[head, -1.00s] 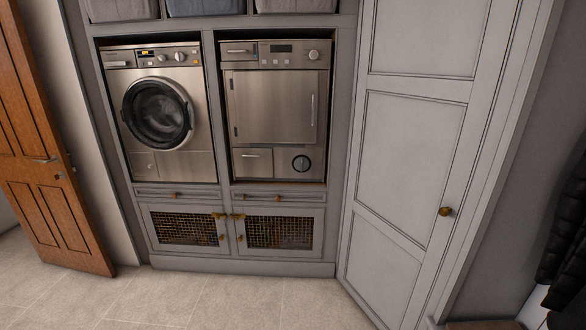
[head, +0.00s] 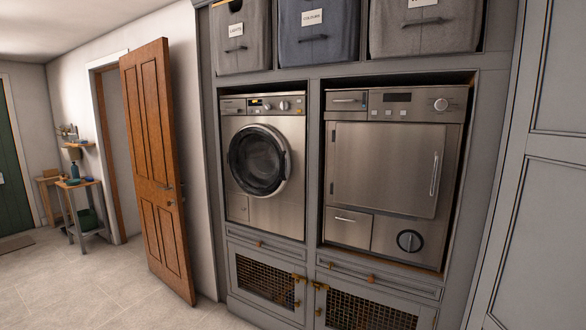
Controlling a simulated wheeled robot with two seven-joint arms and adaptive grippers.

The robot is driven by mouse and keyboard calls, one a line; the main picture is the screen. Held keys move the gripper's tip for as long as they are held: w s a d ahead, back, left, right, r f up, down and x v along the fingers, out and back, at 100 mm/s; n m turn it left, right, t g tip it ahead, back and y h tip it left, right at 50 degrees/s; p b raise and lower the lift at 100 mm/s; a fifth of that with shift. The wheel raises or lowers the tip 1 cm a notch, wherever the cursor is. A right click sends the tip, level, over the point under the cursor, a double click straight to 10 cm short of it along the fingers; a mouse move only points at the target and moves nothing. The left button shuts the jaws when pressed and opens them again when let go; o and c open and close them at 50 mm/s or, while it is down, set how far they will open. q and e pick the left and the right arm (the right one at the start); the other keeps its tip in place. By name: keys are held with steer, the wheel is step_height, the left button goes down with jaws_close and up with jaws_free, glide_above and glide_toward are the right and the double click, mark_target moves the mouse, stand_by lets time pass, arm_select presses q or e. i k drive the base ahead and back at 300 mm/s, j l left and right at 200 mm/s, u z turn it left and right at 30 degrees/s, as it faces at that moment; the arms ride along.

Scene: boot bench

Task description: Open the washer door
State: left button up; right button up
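The washer (head: 276,215) is a steel front-loader set in the left bay of a grey built-in cabinet in the head view. Its round dark glass door (head: 258,160) with a metal ring looks shut. A control panel with a small lit display runs along its top. Neither of my grippers is in view.
A steel dryer-like machine (head: 382,170) with a square door stands right of the washer. Labelled laundry bins (head: 318,30) sit above. Mesh-front cupboards (head: 264,283) are below. An open wooden door (head: 158,170) stands left of the cabinet. Tiled floor (head: 110,290) is clear at lower left.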

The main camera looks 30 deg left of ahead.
mark_target(273, 186)
steer(key=i+u, duration=0.15)
steer(key=i, duration=0.4)
steer(key=i+l+u, duration=0.2)
steer(key=i, duration=0.35)
